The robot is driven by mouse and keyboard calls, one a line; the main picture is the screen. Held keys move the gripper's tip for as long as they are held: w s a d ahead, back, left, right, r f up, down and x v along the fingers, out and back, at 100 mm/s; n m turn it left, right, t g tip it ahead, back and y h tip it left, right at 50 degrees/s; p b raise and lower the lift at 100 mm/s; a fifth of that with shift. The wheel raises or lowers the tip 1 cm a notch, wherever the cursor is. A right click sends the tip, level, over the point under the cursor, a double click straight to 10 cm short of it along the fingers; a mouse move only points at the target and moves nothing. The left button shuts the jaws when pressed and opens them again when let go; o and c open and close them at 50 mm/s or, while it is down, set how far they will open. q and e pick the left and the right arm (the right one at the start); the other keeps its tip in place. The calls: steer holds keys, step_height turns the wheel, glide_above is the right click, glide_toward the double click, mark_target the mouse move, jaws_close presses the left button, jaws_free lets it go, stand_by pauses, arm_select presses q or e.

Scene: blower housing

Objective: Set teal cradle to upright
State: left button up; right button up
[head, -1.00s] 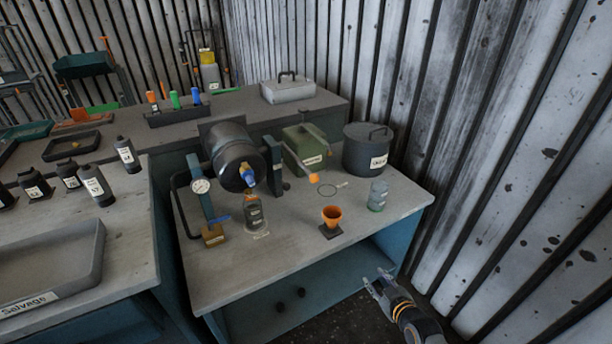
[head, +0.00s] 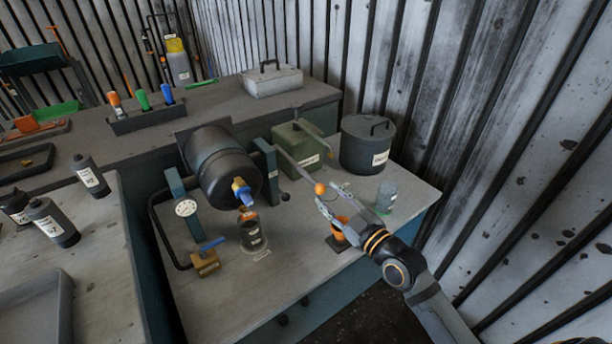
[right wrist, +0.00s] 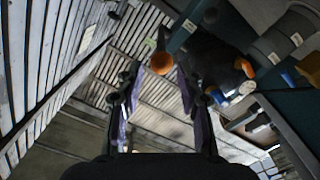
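The teal cradle (head: 265,172) has upright posts on either side of a dark drum (head: 213,160), which lies tilted with its blue and yellow spout end facing forward and down. A grey lever (head: 293,166) runs from the right post to an orange ball knob (head: 320,188). My right gripper (head: 329,194) is open, its fingertips close to the knob. In the right wrist view an orange ball (right wrist: 161,63) shows just beyond the open, empty fingers (right wrist: 158,75). I cannot tell whether they touch it. My left gripper is not in view.
An orange cup (head: 340,232) stands under my right gripper, partly hidden. A glass jar (head: 385,196) and a dark lidded pot (head: 367,146) stand to the right. A green box (head: 297,150) is behind the lever.

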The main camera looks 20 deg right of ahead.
mark_target(309, 175)
steer(key=x, duration=0.3)
steer(key=shift+w+a+b, duration=0.15)
steer(key=shift+w+b, duration=0.2)
steer(key=shift+w, duration=0.05)
steer(key=x, duration=0.4)
steer(key=shift+w+a, duration=0.1)
steer(key=shift+w, duration=0.2)
steer(key=shift+w+a, duration=0.15)
steer(key=shift+w, duration=0.2)
steer(key=shift+w+a+f, duration=0.1)
steer(key=shift+w, duration=0.15)
steer(key=shift+c, duration=1.3)
steer(key=c, duration=0.5)
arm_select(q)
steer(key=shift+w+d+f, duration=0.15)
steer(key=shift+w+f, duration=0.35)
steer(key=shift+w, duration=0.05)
arm_select(e)
jaws_close()
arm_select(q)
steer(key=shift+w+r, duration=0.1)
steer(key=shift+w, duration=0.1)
